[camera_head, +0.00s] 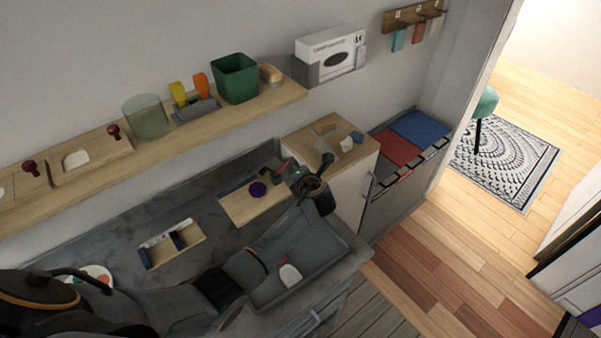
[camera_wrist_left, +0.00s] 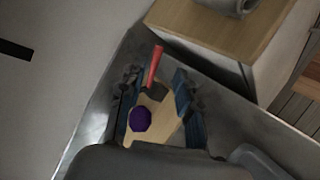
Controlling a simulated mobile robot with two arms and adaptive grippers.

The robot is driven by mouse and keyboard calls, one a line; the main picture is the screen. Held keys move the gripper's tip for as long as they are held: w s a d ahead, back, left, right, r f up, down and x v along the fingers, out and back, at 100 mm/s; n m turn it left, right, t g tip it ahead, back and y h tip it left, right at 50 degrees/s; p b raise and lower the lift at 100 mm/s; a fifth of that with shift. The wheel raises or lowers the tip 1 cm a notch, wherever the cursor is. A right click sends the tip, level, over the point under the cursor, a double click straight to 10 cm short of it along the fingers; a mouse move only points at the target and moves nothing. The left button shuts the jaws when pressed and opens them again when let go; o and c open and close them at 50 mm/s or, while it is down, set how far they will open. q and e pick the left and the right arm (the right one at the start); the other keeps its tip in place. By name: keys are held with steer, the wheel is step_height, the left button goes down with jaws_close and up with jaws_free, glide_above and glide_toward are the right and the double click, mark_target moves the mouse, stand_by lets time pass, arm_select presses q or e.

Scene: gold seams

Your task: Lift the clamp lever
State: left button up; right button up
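The clamp lever (camera_wrist_left: 154,66), a red handle on a dark base, stands at the far end of a pale wooden board (camera_wrist_left: 160,125) in the left wrist view. A purple knob (camera_wrist_left: 140,119) is on the same board. The head view shows the board (camera_head: 240,208), the purple knob (camera_head: 257,189) and the small red lever (camera_head: 282,168). My left gripper (camera_wrist_left: 155,82) is open, its fingers on either side of the lever and board. No grip on the lever shows. In the head view, my left gripper (camera_head: 285,173) partly hides the board's right end.
A wooden shelf (camera_head: 220,117) with a green bin (camera_head: 235,78) runs along the wall above the counter. A wooden tray (camera_head: 172,248) lies left of the board. A sink (camera_head: 325,250) is in front. A wood-topped cabinet (camera_head: 365,165) stands at right.

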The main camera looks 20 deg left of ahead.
arm_select(q)
steer(key=shift+v, duration=1.5)
steer(key=shift+f, duration=0.15)
